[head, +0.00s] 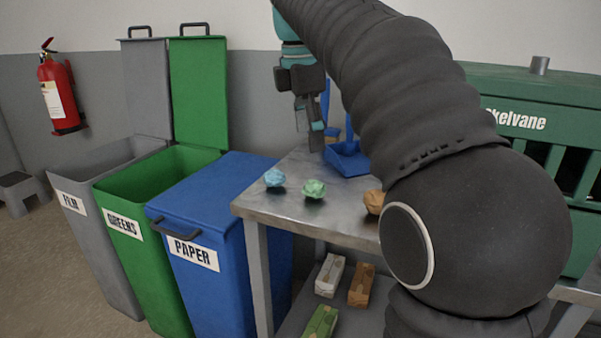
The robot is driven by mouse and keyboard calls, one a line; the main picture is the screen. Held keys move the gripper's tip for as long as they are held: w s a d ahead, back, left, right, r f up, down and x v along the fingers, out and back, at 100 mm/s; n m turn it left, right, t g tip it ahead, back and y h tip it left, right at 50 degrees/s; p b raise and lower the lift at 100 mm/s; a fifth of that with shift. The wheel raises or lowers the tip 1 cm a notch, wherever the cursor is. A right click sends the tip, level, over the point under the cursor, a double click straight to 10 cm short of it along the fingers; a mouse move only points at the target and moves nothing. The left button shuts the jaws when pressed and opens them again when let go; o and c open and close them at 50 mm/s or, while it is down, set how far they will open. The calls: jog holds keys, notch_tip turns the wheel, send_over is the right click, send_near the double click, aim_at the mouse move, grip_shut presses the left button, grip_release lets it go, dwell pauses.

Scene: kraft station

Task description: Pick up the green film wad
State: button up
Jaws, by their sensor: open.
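The green film wad (313,189) is a small crumpled pale-green ball on the metal table (265,208), near its front left. A light-blue wad (274,178) lies just to its left. My gripper (309,138) hangs above and behind the green wad in the picture, pointing down, open and apart from it. Nothing shows between its fingers. A brown wad (374,201) lies to the right, partly hidden by my arm.
A blue tray (346,163) stands at the table's back. Left of the table are the open grey FILM bin (88,212), open green GREENS bin (140,240) and closed blue PAPER bin (225,220). Several cartons (330,275) lie on the lower shelf. A green machine (540,100) stands at right.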

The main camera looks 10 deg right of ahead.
aim_at(314, 181)
jog(key=shift+n, duration=0.8)
jog(key=w+f, duration=0.1)
jog(key=f, duration=0.3)
jog(key=w+f, duration=0.1)
jog(key=f, duration=0.2)
jog(key=shift+w+d, duration=0.35)
jog(key=shift+d, duration=0.05)
jog(key=shift+w+d+f+b, duration=0.1)
jog(key=shift+d+f+b, duration=0.1)
jog(key=shift+f, duration=0.65)
jog(key=shift+d+f+b, duration=0.15)
jog(key=shift+f, duration=0.7)
jog(key=shift+w+d+f+b, duration=0.1)
jog(key=shift+d+f+b, duration=0.1)
jog(key=shift+f, duration=0.65)
jog(key=c, duration=0.8)
